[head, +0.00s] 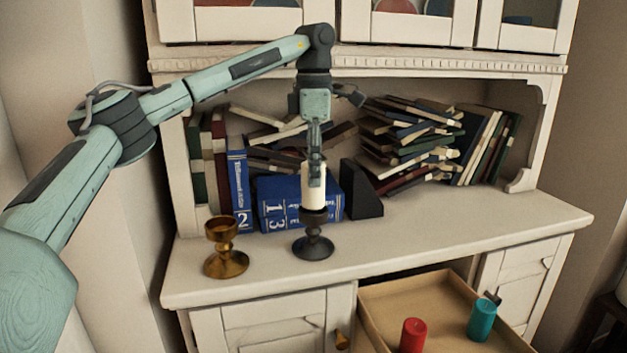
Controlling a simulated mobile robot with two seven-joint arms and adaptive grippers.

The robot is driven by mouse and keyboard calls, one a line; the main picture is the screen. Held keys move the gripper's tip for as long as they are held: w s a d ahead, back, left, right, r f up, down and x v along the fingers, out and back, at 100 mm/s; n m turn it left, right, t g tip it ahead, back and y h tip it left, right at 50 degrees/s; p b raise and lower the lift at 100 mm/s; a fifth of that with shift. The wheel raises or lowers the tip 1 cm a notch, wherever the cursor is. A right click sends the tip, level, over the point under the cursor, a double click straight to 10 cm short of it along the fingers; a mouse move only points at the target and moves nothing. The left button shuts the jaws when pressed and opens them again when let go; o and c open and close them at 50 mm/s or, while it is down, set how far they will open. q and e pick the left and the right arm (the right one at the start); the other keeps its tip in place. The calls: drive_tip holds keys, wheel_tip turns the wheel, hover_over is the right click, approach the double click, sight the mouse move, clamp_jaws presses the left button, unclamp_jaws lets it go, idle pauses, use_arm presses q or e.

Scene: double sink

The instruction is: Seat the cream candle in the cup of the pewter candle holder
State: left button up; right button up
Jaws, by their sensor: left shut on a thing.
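The cream candle (308,198) is upright in my left gripper (316,172), which points down and is shut on its upper part. The dark pewter candle holder (313,246) stands on the cabinet's counter directly below the candle. The candle's lower end meets the holder's cup (314,215) in the picture. I cannot tell whether it is inside the cup or just above or in front of it. The gripper's fingers hide part of the candle. My right gripper is not in view.
A brass candle holder (225,252) stands to the left on the counter (440,232). Blue books (280,200), a black bookend (360,190) and piled books (410,135) are behind. An open drawer (388,312) below holds a red candle (412,336) and a teal candle (482,320).

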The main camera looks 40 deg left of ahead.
use_arm(q)
drive_tip(key=shift+f, duration=1.35)
drive_tip(key=shift+f, duration=0.15)
drive_tip(key=o, duration=1.2)
drive_tip(key=shift+o, duration=0.2)
wheel_tip(320, 180, up, 12)
drive_tip(key=shift+r, duration=0.15)
